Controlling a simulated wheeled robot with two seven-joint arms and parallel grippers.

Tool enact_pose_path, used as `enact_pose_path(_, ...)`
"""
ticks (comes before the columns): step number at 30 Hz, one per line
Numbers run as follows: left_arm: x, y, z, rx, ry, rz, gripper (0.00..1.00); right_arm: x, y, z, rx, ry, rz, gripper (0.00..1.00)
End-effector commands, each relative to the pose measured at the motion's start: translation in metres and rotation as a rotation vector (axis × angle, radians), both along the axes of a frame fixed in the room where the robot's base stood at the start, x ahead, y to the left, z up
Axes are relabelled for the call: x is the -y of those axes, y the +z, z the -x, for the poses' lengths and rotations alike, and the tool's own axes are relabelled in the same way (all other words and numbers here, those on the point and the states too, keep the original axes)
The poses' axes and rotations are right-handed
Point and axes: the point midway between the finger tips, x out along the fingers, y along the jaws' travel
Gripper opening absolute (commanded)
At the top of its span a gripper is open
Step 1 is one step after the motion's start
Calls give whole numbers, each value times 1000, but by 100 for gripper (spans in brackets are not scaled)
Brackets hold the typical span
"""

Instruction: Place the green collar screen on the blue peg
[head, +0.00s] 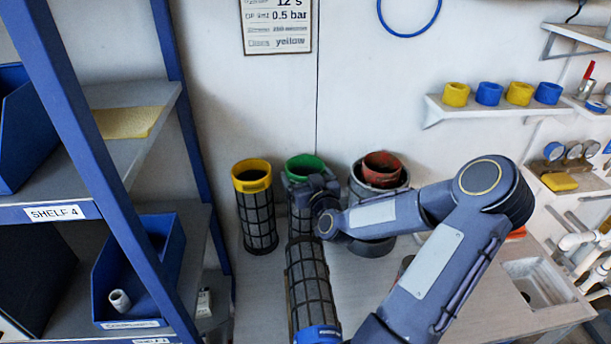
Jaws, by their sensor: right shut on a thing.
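The green-collar screen (304,165) is a dark mesh cylinder with a green ring at its top. It stands roughly upright at the back of the bench, in the middle of the head view. My right gripper (312,190) is at its upper part, just below the collar, and is shut on it. The gripper and wrist hide part of its mesh, and its lower end is hidden behind another screen. I cannot make out a blue peg. My left gripper is not in view.
A yellow-collar screen (256,212) stands close on the left. A blue-collar screen (312,282) lies in front, collar towards me. A grey pot (359,181) with a red ring (381,166) is on the right. Shelving (60,200) stands at left, a sink (543,282) at right.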

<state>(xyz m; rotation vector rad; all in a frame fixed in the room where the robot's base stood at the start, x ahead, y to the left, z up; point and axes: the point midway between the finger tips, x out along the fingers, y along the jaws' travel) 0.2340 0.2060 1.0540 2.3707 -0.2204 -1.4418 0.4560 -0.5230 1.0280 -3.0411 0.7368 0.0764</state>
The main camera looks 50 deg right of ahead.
Motion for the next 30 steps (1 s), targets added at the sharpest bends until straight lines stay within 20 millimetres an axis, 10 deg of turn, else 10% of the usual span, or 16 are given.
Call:
enact_pose_path(1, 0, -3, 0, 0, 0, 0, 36, 0, -2, 0, 1, 0, 2, 47)
enact_pose_path(2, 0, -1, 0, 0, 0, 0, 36, 0, -1, 0, 0, 0, 1, 96)
enact_pose_path(3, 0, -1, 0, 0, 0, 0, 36, 0, -1, 0, 0, 0, 0, 100)
enact_pose_path(14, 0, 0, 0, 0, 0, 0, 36, -4, 1, 8, -3, 0, 3, 100)
enact_pose_path(30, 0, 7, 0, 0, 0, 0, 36, -49, 7, 97, -4, -2, 3, 100)
